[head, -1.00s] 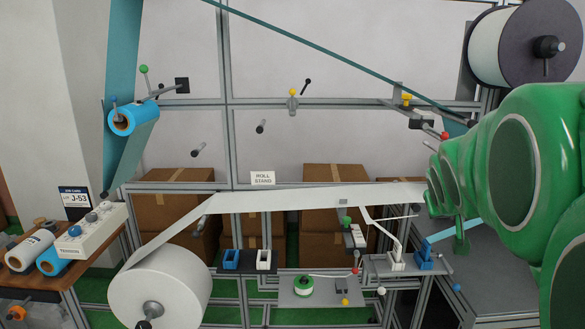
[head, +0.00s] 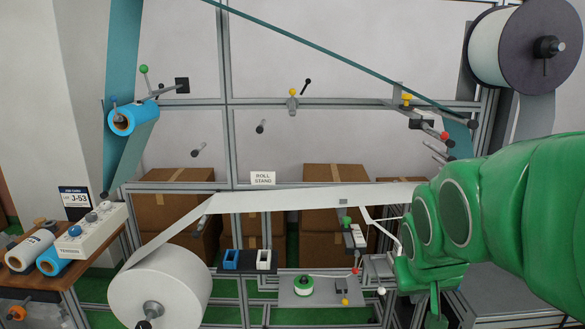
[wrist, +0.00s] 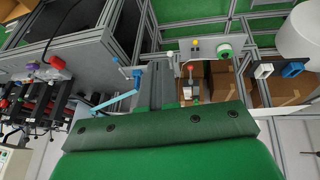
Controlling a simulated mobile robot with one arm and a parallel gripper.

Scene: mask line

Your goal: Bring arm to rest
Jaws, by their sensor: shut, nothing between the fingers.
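My green arm (head: 500,205) reaches in from the right edge of the head view. My gripper (head: 436,312) hangs below its end, low at the right, with only a small part showing. In the wrist view my gripper (wrist: 162,72) is shut, its grey fingers together with nothing between them. It is apart from the blue strip (wrist: 116,104) to its left and the grey plate with the green-and-white roll (wrist: 224,52) to its right. The arm hides part of the stand's right side in the head view.
The roll stand frame (head: 225,140) fills the middle, with a white web (head: 290,199) running from a big white roll (head: 160,290) toward my arm. A dark-flanged roll (head: 500,48) hangs above the arm. A tension box (head: 92,232) stands at the left. Cardboard boxes (head: 172,215) sit behind.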

